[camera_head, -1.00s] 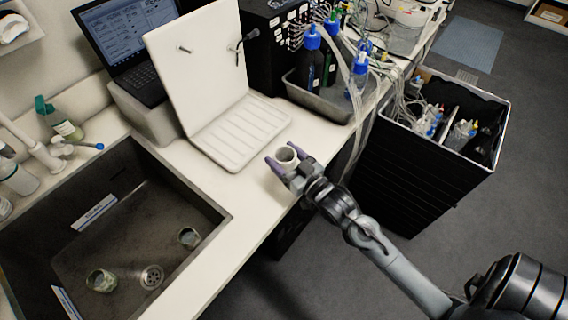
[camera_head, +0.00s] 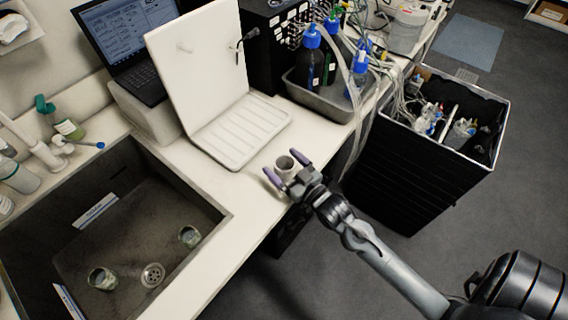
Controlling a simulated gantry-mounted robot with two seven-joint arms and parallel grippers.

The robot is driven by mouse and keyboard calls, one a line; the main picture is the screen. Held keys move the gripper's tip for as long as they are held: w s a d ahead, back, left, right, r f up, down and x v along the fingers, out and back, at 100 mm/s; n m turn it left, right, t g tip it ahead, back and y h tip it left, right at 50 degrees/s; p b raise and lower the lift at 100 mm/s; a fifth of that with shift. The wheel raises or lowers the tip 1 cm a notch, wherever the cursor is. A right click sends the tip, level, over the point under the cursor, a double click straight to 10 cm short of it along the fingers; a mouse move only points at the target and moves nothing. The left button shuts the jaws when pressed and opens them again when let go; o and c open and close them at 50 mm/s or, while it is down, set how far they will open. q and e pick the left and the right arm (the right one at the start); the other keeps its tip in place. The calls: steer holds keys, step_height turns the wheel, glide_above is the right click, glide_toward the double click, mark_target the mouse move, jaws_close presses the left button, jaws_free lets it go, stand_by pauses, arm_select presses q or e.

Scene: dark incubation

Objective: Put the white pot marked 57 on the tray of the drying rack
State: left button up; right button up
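The tray is empty. My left gripper is not in view.
A dark sink (camera_head: 125,215) at left holds two dirty greenish pots (camera_head: 189,236) (camera_head: 102,278). A grey bin of bottles (camera_head: 325,103) stands right of the rack, with hanging tubes beside it. A black crate (camera_head: 425,160) stands beyond the worktop edge. A laptop (camera_head: 125,45) is behind.

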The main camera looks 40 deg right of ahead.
steer(key=shift+r, duration=0.2)
steer(key=shift+s+f, duration=0.1)
steer(key=shift+s, duration=0.1)
steer(key=s+b, duration=0.2)
steer(key=s, duration=0.9)
steer(key=shift+s, duration=0.3)
steer(key=shift+f, duration=0.1)
